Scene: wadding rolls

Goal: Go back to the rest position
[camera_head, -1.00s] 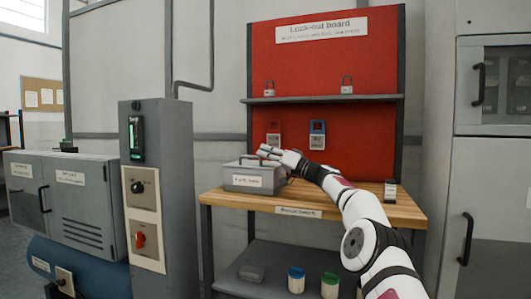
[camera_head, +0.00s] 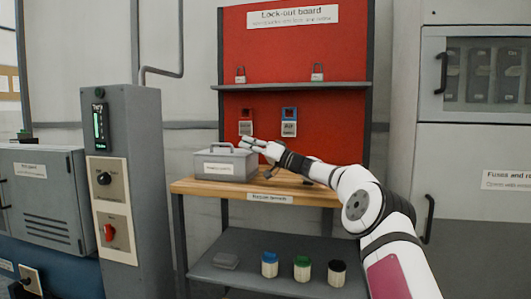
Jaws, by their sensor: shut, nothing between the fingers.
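My gripper (camera_head: 248,145) is at the end of my arm, which reaches in from the lower right. It is shut and empty. In the picture its fingertips are just above the right end of the grey lidded box (camera_head: 226,167); I cannot tell whether they touch it. The box has a handle and a white label and sits on the left part of the wooden bench top (camera_head: 300,197).
Behind stands the red lock-out board (camera_head: 290,60) with two padlocks on its shelf (camera_head: 290,87) and two tags below. A grey control pillar (camera_head: 130,170) is at left. The lower shelf (camera_head: 215,277) holds several small items. A tall cabinet (camera_head: 470,150) stands at right.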

